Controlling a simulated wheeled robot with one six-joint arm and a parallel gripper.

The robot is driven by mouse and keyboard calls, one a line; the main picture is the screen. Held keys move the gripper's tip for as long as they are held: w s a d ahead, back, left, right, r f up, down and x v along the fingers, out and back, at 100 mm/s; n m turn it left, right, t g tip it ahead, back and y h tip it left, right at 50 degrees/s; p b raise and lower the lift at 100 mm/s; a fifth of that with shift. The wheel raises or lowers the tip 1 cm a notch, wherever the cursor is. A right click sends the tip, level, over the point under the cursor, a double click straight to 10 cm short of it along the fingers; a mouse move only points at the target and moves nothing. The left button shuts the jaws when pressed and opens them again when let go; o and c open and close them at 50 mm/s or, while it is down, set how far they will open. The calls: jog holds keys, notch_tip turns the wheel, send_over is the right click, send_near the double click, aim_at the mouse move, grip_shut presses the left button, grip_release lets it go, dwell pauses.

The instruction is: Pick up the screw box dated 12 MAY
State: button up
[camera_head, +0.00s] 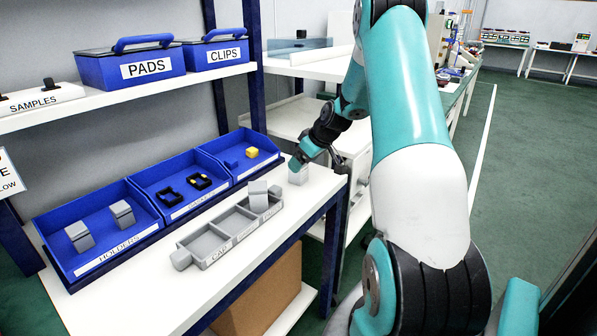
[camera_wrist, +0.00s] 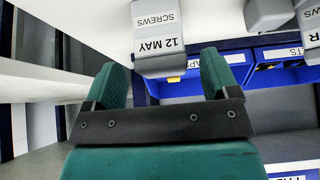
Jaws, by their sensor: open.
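The screw box dated 12 MAY (camera_wrist: 160,66) is a grey box with a white label, upside down in the wrist view. It lies just beyond and between the fingertips of my gripper (camera_wrist: 163,72). The fingers are apart, and I see nothing held between them.
A grey divided tray (camera_head: 209,243) lies along the front of the table, with a grey box (camera_head: 258,196) at its right end. Blue bins (camera_head: 107,262) line the back, holding grey holders and small black and yellow parts. A shelf (camera_head: 133,97) with blue cases hangs above.

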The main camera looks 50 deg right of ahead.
jog(key=x, duration=0.3)
jog(key=shift+w+a+f, duration=0.1)
jog(key=shift+w+f, duration=0.05)
jog(key=shift+f, duration=0.05)
jog(key=shift+c, duration=0.5)
jog(key=c, duration=1)
jog(key=shift+o, duration=0.2)
jog(key=shift+r, duration=0.1)
